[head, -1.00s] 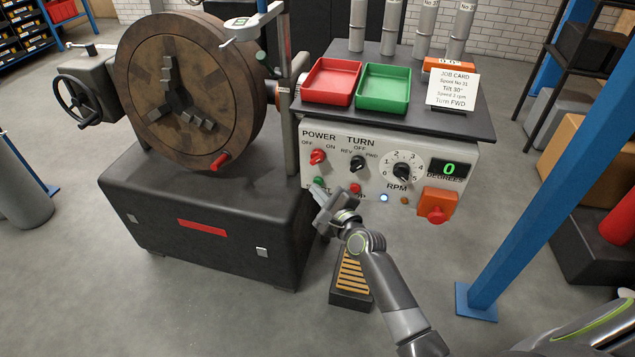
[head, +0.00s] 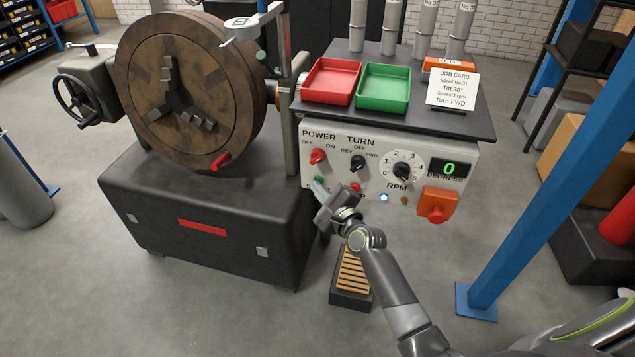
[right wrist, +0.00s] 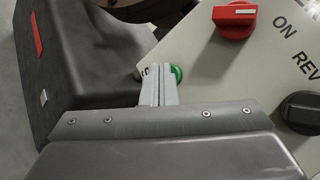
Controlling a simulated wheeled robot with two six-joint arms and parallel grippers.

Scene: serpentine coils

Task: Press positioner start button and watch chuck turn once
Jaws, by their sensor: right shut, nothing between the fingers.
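The green start button (head: 319,180) is at the lower left of the control panel (head: 330,167). It also shows in the right wrist view (right wrist: 177,73), right beside my fingertips. My right gripper (head: 318,187) is shut and empty, with its tips at or just in front of the button; I cannot tell if they touch it. The fingers also show in the right wrist view (right wrist: 160,80). The degrees display (head: 448,168) reads 0. My left gripper is not in view.
The red power knob (head: 317,156), black turn knob (head: 357,162), red stop button (head: 356,187) and orange emergency stop (head: 437,205) share the panel. Red and green trays (head: 331,99) sit above. A slatted pedal (head: 352,290) lies on the floor below.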

